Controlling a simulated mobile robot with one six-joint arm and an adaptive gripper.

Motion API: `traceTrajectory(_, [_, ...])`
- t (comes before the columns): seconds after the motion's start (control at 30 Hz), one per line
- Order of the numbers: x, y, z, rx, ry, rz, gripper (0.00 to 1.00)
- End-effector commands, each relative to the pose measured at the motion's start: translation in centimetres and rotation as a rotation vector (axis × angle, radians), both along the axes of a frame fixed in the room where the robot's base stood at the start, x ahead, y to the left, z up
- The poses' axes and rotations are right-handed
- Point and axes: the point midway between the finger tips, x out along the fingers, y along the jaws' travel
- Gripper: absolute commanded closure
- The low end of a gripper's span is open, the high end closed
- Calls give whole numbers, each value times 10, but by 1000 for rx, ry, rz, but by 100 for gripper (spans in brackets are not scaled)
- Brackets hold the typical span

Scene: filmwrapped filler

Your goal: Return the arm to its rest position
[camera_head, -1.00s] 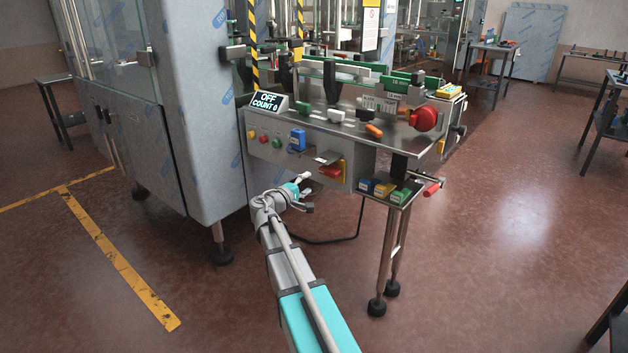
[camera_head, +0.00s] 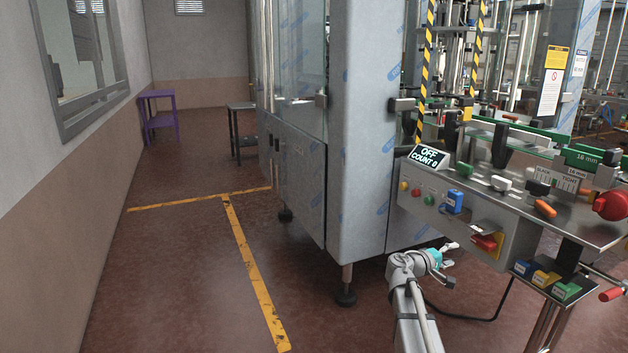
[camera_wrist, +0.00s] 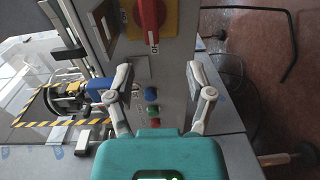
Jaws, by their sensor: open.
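My gripper (camera_head: 449,254) is at the end of my grey and teal arm, low in front of the machine's control panel in the head view. It is left of the red rotary switch on a yellow plate (camera_head: 488,243). In the wrist view my gripper (camera_wrist: 160,72) has its two fingers spread wide with nothing between them. Beyond them are the panel face, the red switch (camera_wrist: 150,14), and green, blue and red buttons (camera_wrist: 152,108). No contact with the panel is visible.
The steel panel (camera_head: 470,217) has an "OFF COUNT 0" display (camera_head: 428,157). A small shelf with coloured blocks (camera_head: 546,278) and a black cable (camera_head: 470,317) are near my arm. A tall cabinet (camera_head: 365,120) stands behind. Floor at left is clear, with yellow lines (camera_head: 245,260).

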Motion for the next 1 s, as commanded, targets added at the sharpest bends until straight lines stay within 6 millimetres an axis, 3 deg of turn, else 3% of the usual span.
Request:
traceTrajectory(0.27, [-37, 25, -42, 249, -22, -54, 31])
traceTrajectory(0.47, [-70, 59, -84, 503, -18, -108, 31])
traceTrajectory(0.7, [-111, 113, -129, 811, 22, -167, 31])
traceTrajectory(1.0, [-164, 192, -165, 1176, 122, -226, 31])
